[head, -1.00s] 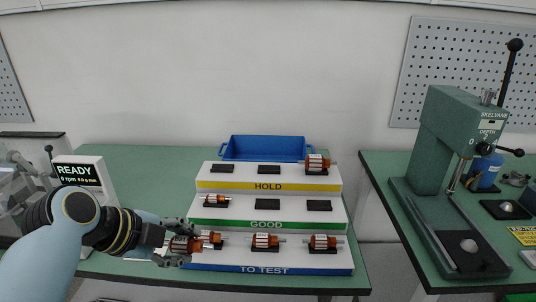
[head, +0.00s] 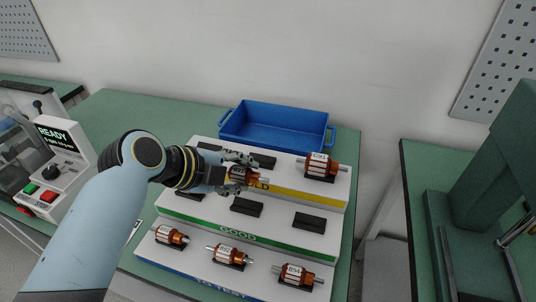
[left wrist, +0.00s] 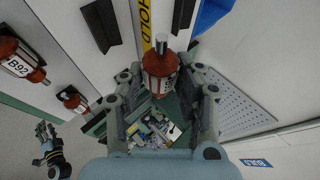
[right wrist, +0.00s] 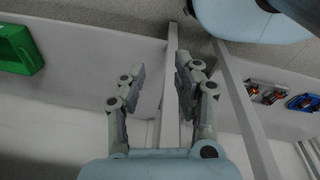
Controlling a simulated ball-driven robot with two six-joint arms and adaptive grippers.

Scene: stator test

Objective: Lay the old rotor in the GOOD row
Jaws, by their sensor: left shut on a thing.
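My left gripper (head: 226,174) is shut on a copper-and-steel rotor (head: 243,175); its label is not readable. The rotor is above the stepped rack, in front of the yellow HOLD edge. In the left wrist view the held rotor (left wrist: 160,70) stands between the fingers. The GOOD row (head: 276,228) is the middle step, with a green edge. Its middle holder (head: 246,207) and right holder (head: 309,221) are empty; its left holder (head: 189,195) looks empty, partly behind the gripper. My right gripper (right wrist: 160,68) is open and empty, away from the rack.
The bottom TO TEST step bears a left rotor (head: 171,236), rotor B92 (head: 229,256) and rotor B94 (head: 297,275). Rotor C71 (head: 320,167) lies at the right of HOLD. A blue bin (head: 275,128) stands behind. The READY tester (head: 58,155) stands left, a green press (head: 500,165) right.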

